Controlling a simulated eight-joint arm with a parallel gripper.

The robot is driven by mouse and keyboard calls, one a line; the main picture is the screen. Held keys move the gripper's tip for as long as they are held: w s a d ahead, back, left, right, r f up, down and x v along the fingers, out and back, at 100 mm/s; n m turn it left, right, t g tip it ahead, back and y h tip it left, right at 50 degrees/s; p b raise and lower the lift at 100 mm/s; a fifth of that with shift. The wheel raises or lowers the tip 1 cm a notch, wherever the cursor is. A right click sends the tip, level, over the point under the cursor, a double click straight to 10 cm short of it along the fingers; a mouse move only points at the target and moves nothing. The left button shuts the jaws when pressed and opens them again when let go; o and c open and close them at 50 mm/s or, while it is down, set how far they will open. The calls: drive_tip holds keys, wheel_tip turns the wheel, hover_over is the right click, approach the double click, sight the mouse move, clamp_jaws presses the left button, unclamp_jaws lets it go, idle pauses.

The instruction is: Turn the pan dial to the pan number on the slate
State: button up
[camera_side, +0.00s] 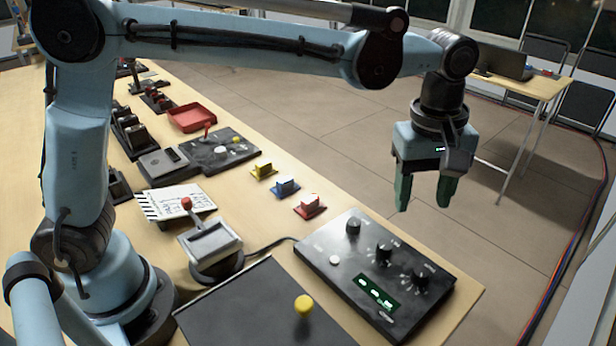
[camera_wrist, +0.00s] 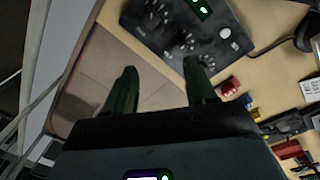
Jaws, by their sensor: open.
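A black control panel (camera_side: 345,262) lies at the table's right end with three dark knobs: an upper one (camera_side: 353,227), a middle one (camera_side: 384,252) and a lower right one (camera_side: 421,276). Their labels are too small to read, so I cannot tell which is the pan dial. The panel also shows in the wrist view (camera_wrist: 215,42). The white slate (camera_side: 180,201) with a striped edge lies flat further left; its handwriting is not legible. My gripper (camera_side: 425,198) is open and empty, fingers down, above and beyond the panel. Its two green fingers also show in the wrist view (camera_wrist: 160,78).
The panel has a white button (camera_side: 334,261) and a lit green display (camera_side: 376,296). Yellow, blue (camera_side: 286,187) and red rocker switches stand behind it. A red-knobbed lever box (camera_side: 209,241) and a yellow-knobbed black plate (camera_side: 265,312) are to the left.

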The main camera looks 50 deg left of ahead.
sight(422, 271)
drive_tip(key=shift+n+g, duration=0.3)
drive_tip(key=shift+n, duration=0.4)
drive_tip(key=d+f, duration=0.1)
drive_tip(key=f, duration=0.3)
drive_tip(key=d+f, duration=0.1)
drive_tip(key=f, duration=0.4)
drive_tip(key=d+f, duration=0.1)
drive_tip(key=f, duration=0.3)
drive_tip(key=shift+d+f, duration=0.3)
clamp_jaws()
